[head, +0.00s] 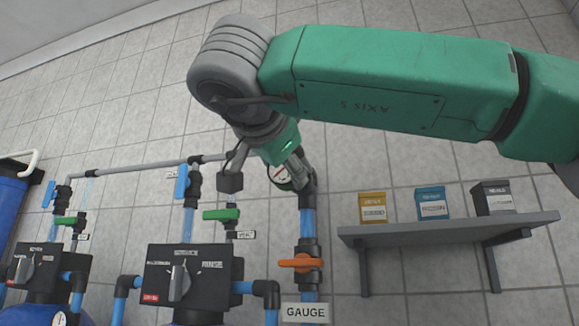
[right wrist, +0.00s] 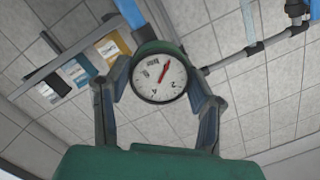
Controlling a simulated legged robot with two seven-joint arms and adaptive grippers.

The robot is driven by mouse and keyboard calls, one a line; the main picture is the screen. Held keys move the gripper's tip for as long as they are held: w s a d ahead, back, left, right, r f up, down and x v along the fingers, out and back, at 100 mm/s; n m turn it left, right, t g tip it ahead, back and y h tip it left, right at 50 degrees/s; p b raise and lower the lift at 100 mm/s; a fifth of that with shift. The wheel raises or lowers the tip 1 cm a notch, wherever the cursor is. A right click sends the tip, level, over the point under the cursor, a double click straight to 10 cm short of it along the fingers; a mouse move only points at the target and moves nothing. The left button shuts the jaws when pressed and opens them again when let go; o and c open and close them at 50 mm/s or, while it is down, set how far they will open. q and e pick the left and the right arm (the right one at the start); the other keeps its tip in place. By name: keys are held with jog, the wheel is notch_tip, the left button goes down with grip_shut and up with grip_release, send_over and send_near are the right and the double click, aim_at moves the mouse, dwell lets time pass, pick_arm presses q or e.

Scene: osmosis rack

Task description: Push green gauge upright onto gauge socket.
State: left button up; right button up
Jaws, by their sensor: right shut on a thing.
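The green gauge (head: 282,176) has a white dial with a red needle. My right gripper (head: 268,180) is shut on it, and its fingers partly cover it in the head view. In the right wrist view the gauge (right wrist: 159,78) sits between the two fingers of my right gripper (right wrist: 157,88), dial facing the camera. The gauge socket appears to be the dark fitting (head: 307,184) on top of the blue pipe above the GAUGE label (head: 305,312). The gauge is right beside this fitting; I cannot tell whether they touch. My left gripper is not in view.
An orange valve handle (head: 300,263) is on the gauge pipe. A green valve handle (head: 221,214) and a black control box (head: 186,276) stand to its left. A grey shelf (head: 450,229) with several small boxes is at the right.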

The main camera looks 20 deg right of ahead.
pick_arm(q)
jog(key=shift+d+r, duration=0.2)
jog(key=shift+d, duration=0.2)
pick_arm(e)
jog(key=shift+d, duration=0.7)
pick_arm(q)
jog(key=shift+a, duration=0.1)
pick_arm(e)
jog(key=shift+a, duration=0.45)
jog(key=shift+w+d, duration=0.25)
jog(key=shift+d, duration=0.25)
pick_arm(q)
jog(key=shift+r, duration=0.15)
pick_arm(e)
jog(key=o, duration=1.3)
jog(key=shift+d, duration=0.15)
jog(key=shift+c, duration=0.2)
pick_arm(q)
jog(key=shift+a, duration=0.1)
